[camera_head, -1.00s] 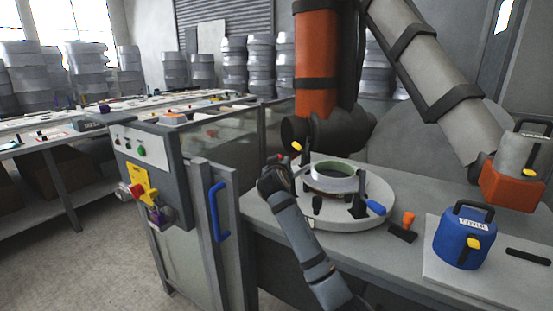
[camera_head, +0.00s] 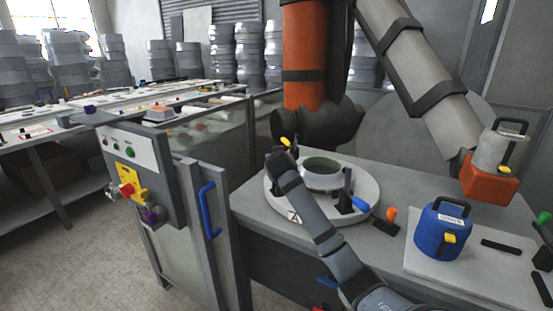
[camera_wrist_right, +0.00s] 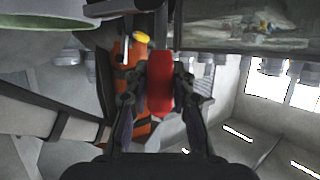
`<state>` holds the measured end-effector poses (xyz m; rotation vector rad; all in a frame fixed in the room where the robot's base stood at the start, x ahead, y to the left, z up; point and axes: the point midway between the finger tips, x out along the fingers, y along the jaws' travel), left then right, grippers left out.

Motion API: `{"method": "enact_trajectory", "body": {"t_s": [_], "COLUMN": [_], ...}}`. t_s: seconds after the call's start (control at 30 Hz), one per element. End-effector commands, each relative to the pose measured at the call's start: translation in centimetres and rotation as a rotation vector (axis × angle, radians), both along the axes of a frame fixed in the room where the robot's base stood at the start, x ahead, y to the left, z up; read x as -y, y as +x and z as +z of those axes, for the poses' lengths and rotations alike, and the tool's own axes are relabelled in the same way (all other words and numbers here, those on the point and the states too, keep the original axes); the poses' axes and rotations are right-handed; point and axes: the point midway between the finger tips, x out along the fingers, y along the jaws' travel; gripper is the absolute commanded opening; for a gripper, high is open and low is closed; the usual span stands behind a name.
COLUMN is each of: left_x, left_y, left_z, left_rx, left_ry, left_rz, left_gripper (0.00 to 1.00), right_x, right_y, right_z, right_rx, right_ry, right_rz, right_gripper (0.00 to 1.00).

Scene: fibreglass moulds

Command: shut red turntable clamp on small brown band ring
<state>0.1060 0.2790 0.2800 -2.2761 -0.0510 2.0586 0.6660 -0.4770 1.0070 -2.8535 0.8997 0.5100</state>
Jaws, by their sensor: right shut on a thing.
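The small ring (camera_head: 322,174), with a pale rim, green inside and brownish lower wall, sits on the round grey turntable (camera_head: 362,187). My right gripper (camera_head: 279,160) is at the turntable's left edge, beside the ring. In the right wrist view my right gripper (camera_wrist_right: 160,95) is shut on the red clamp handle (camera_wrist_right: 160,80). The red clamp is hidden behind my gripper in the head view, so I cannot tell whether it presses the ring. The ring's rim shows at the wrist view's upper left (camera_wrist_right: 50,18). My left gripper is not in view.
Clamps with a yellow handle (camera_head: 285,141) and a blue handle (camera_head: 361,205) stand around the ring. An orange-handled clamp (camera_head: 390,215) is on the bench. A blue container (camera_head: 440,232) stands right. A large orange-and-grey robot arm (camera_head: 304,60) hangs behind the turntable.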

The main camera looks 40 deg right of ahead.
Motion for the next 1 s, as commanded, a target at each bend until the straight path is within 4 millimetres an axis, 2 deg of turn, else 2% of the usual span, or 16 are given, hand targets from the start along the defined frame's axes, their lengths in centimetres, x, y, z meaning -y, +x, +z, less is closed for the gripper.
{"method": "enact_trajectory", "body": {"t_s": [0.2, 0.23, 0.4, 0.77, 0.87, 1.0], "left_x": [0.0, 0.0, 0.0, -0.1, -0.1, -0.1], "left_y": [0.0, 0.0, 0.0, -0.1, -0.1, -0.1], "left_z": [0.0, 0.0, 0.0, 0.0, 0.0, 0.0], "left_rx": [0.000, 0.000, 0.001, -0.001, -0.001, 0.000], "left_ry": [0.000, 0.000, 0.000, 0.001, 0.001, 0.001], "left_rz": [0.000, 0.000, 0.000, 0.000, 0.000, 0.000], "left_gripper": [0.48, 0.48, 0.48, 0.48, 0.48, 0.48], "right_x": [0.0, 0.0, 0.0, -0.3, -1.2, -3.1], "right_y": [0.0, 0.0, 0.0, -0.4, -1.6, -4.3], "right_z": [0.0, 0.0, 0.0, 0.2, 0.8, 2.0], "right_rx": [0.000, 0.000, 0.000, 0.000, 0.002, 0.002], "right_ry": [0.000, 0.000, 0.000, -0.001, -0.002, -0.004], "right_rz": [0.000, 0.000, 0.000, 0.000, 0.001, 0.003], "right_gripper": [0.00, 0.25, 0.48, 0.48, 0.48, 0.48]}}
